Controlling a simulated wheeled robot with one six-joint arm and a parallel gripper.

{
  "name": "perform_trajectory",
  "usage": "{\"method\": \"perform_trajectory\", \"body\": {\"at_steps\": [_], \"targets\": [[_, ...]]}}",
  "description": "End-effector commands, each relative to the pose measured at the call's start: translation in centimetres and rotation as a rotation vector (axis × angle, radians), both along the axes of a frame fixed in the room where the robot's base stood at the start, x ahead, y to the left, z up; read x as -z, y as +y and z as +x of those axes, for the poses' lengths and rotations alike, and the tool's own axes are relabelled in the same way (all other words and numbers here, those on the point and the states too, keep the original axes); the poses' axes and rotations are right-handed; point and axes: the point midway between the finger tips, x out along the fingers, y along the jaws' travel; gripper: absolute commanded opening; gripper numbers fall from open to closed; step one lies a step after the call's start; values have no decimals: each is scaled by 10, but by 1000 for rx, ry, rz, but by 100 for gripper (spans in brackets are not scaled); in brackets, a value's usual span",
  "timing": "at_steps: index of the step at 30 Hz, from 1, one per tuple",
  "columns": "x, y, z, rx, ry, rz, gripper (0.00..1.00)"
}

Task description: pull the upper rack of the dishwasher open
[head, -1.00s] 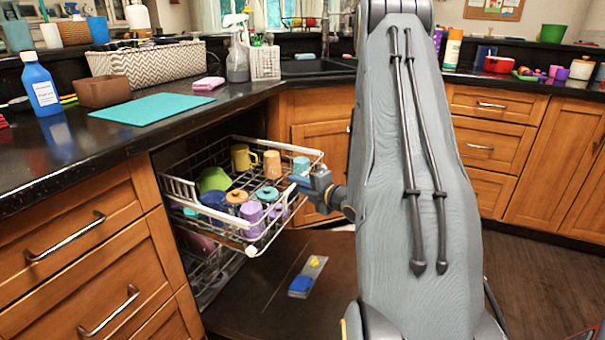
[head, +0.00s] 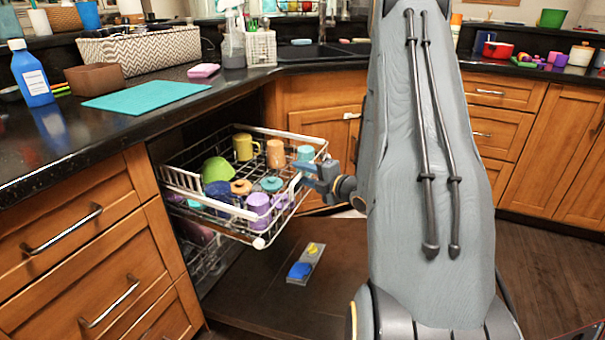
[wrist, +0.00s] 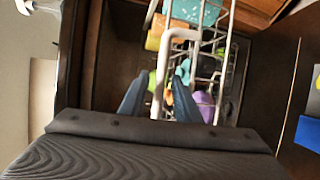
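The upper rack (head: 213,227) is a white wire basket of the dishwasher, slid well out from under the counter with cups and lids in it. My gripper (head: 300,167) is at its front right side. In the wrist view, the fingers of my gripper (wrist: 160,84) lie on either side of a white bar of the upper rack (wrist: 156,100). The gripper appears shut on this bar, though the exact contact is hard to see. The lower rack (head: 205,262) is partly hidden below.
The lowered dishwasher door (head: 255,305) lies under the rack, with a grey, blue and yellow item (head: 306,264) on it. Wooden drawers (head: 70,235) stand close on the left. The counter (head: 165,115) overhangs the rack's back. Floor (head: 550,265) is clear at right.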

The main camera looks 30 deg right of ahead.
Motion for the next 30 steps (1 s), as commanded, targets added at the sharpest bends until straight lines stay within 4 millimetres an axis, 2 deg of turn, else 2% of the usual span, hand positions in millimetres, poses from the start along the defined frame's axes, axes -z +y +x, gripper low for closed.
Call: {"method": "perform_trajectory", "body": {"at_steps": [5,8,15,21,30], "targets": [[-1,-1,-2,2,0,0,30],[-2,-4,-10,3,0,0,30],[-10,-11,-48,3,0,0,30],[-13,-15,-70,3,1,0,30],[-14,-15,-76,0,0,0,30]]}}
